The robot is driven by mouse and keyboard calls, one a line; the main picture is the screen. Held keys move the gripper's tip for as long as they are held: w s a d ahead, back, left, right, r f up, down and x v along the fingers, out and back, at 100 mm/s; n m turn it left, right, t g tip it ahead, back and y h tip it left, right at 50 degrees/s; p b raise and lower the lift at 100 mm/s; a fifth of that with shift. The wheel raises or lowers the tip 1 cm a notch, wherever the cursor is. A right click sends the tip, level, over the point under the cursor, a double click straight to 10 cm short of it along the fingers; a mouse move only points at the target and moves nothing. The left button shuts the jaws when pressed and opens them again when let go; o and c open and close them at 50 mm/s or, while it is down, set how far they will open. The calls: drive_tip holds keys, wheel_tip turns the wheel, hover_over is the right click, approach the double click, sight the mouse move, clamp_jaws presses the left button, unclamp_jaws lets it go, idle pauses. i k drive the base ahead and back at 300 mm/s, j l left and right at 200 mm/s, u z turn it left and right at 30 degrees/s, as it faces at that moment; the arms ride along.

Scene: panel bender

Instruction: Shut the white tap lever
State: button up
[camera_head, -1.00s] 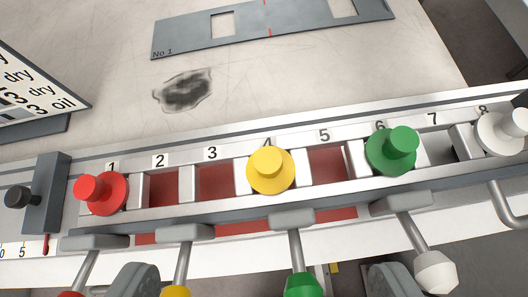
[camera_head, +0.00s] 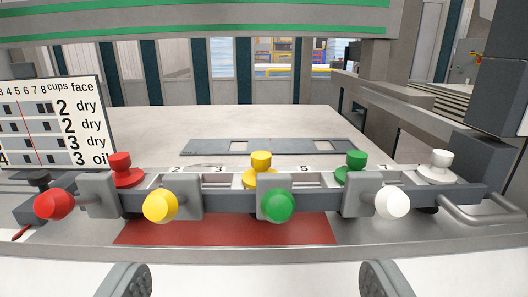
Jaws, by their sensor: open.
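The white tap lever (camera_head: 392,203) ends in a round white knob. It sticks out towards me from a grey tap block (camera_head: 358,195) on the front of the long grey bar, right of centre. Its shaft is mostly hidden behind the knob. A red lever (camera_head: 54,204), a yellow lever (camera_head: 160,206) and a green lever (camera_head: 278,205) stick out in the same row to its left. My gripper (camera_head: 255,281) is open and empty at the bottom edge. Its two grey fingers stand wide apart, below and apart from the levers, the right one below the white knob.
Behind the bar stand red (camera_head: 124,172), yellow (camera_head: 261,171), green (camera_head: 352,168) and white (camera_head: 438,168) cups. A grey handle (camera_head: 485,210) juts out at the right end. A chart (camera_head: 55,122) stands at the left. The space between my fingers and the levers looks clear.

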sight(391, 202)
drive_tip(key=k+j, duration=0.35)
drive_tip(key=k, duration=0.2)
drive_tip(key=k+j, duration=0.35)
drive_tip(key=k, duration=0.2)
drive_tip(key=j+z, duration=0.05)
